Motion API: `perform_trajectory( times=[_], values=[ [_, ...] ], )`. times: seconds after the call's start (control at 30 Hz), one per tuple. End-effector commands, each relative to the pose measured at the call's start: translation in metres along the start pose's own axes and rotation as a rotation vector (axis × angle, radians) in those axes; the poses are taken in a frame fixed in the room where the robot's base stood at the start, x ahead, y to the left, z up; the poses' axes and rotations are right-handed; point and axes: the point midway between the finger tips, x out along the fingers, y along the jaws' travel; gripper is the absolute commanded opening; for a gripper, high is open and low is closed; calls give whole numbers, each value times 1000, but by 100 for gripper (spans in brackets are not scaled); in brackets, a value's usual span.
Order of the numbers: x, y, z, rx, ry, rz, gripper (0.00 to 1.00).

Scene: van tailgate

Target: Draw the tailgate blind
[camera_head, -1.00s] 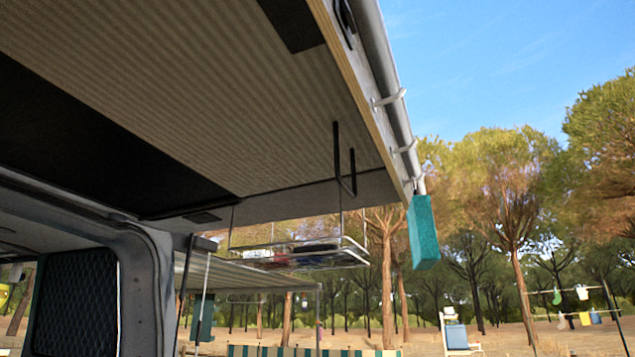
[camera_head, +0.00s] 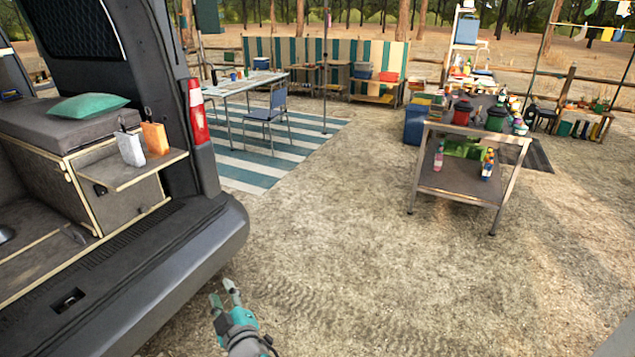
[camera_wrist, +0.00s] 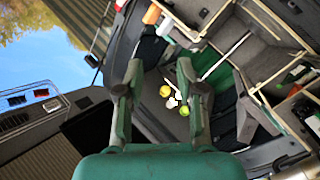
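The tailgate blind cannot be made out in the present views. The van (camera_head: 150,290) fills the left of the head view, its rear open above a dark bumper. My gripper (camera_head: 224,292) is low in front of the bumper, with its two fingers apart and nothing between them. In the wrist view my gripper (camera_wrist: 160,66) is also open and empty, facing the van's open rear.
A fold-out shelf (camera_head: 135,172) on the van holds a white and an orange container. A table (camera_head: 235,85) and blue chair (camera_head: 270,115) stand on a striped mat. Sandy ground between van and cart is clear.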

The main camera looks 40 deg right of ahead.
Motion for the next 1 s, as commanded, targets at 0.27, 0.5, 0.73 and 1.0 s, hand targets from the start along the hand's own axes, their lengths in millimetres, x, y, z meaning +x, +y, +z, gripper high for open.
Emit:
perform_trajectory(
  times=[0.27, 0.5, 0.73, 1.0],
  values=[
    [82, 59, -96, -55, -9, 143, 37],
    [128, 124, -187, -74, -34, 275, 37],
    [149, 200, -280, -65, -70, 405, 37],
    [140, 299, -388, -20, -121, 556, 37]
  ],
)
